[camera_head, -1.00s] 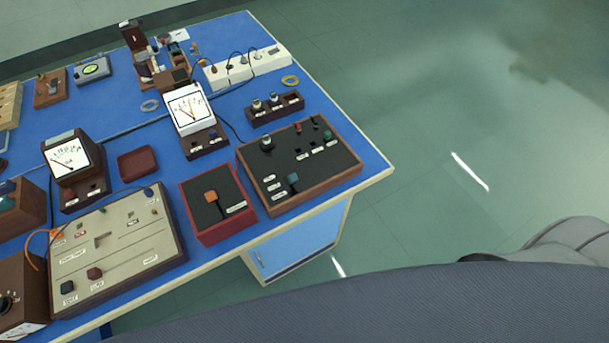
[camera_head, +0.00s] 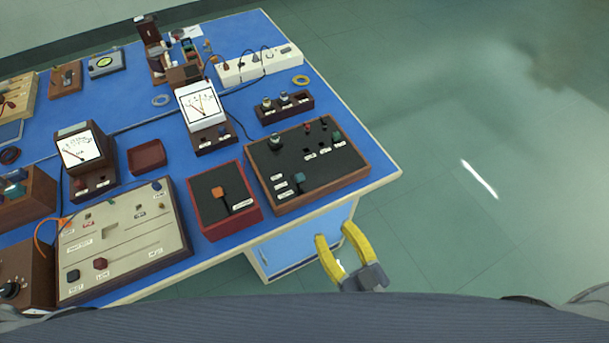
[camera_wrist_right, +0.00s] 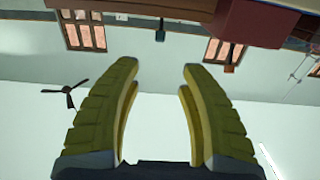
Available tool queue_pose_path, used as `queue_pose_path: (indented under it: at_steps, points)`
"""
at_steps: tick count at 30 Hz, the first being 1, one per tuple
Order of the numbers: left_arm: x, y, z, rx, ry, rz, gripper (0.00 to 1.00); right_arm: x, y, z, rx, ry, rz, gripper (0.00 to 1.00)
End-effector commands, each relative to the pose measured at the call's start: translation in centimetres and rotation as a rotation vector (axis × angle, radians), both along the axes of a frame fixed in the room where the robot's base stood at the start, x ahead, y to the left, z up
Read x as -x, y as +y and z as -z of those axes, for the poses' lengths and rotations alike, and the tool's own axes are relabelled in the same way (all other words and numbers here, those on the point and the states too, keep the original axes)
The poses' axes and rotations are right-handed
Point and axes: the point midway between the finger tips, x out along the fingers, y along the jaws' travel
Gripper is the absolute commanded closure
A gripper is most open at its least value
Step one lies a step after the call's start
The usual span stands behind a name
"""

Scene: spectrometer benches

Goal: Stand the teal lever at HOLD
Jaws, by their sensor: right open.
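The teal lever (camera_head: 299,179) stands on the dark top of a wood-framed panel (camera_head: 335,153) at the bench's right front corner. Small white labels lie to its left; their words are too small to read. My right gripper (camera_head: 337,240) is open and empty, its yellow fingers below the bench's front edge, apart from the panel and lever. In the right wrist view the same open fingers (camera_wrist_right: 159,75) point toward the room's wall and windows, with nothing between them. My left gripper is not in view.
A red box with an orange lever (camera_head: 217,192) sits left of the panel. A beige panel (camera_head: 120,240) lies farther left. Meters (camera_head: 200,106) and a dark socket block (camera_head: 285,106) stand behind. Open floor lies right of the bench (camera_head: 385,183).

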Motion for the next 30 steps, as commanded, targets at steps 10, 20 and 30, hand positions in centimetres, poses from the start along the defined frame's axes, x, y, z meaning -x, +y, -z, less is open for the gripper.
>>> queue_pose_path:
  at_steps: [10, 20, 30]
  points:
    - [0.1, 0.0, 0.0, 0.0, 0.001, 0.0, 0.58, -3.5, 1.6, -0.2, -0.007, -0.009, 0.001, 0.58]
    - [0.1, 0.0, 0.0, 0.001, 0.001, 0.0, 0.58, -8.6, 4.0, -0.2, -0.006, -0.008, 0.001, 0.58]
    - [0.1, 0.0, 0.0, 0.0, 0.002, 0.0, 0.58, -13.3, 6.3, -0.2, -0.006, -0.007, 0.0, 0.58]
